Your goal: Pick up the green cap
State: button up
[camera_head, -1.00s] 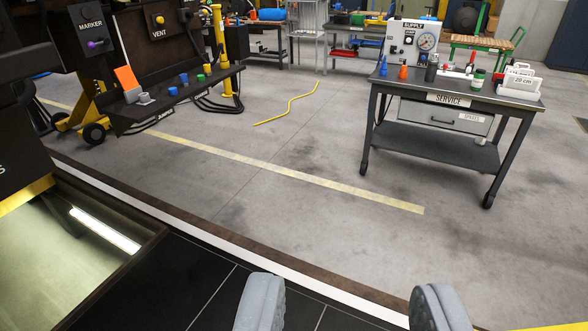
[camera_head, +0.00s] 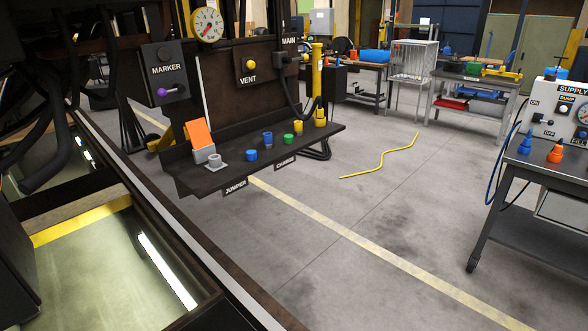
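The green cap (camera_head: 288,139) is a small round piece on the dark shelf (camera_head: 225,178) of the black panel stand. It sits between a blue fitting (camera_head: 267,138) on its left and a yellow fitting (camera_head: 298,127) on its right, above the CHARGE label (camera_head: 285,163). Nothing covers it from this side. My gripper is outside the picture, so its fingers and its distance from the cap do not show.
A blue cap (camera_head: 251,155), a grey fitting (camera_head: 217,161) and an orange block (camera_head: 199,135) share the shelf. The service table (camera_head: 535,180) stands at right.

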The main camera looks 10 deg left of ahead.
aim_at(288, 138)
jog(key=u, duration=0.1)
jog(key=i, duration=0.85)
jog(key=u, duration=0.1)
jog(key=k, duration=0.55)
jog(key=u, duration=0.6)
jog(key=i, duration=1.3)
jog(key=z, duration=0.2)
jog(key=i, duration=1.05)
jog(key=z, duration=0.8)
jog(key=i, duration=0.25)
jog(key=z, duration=0.35)
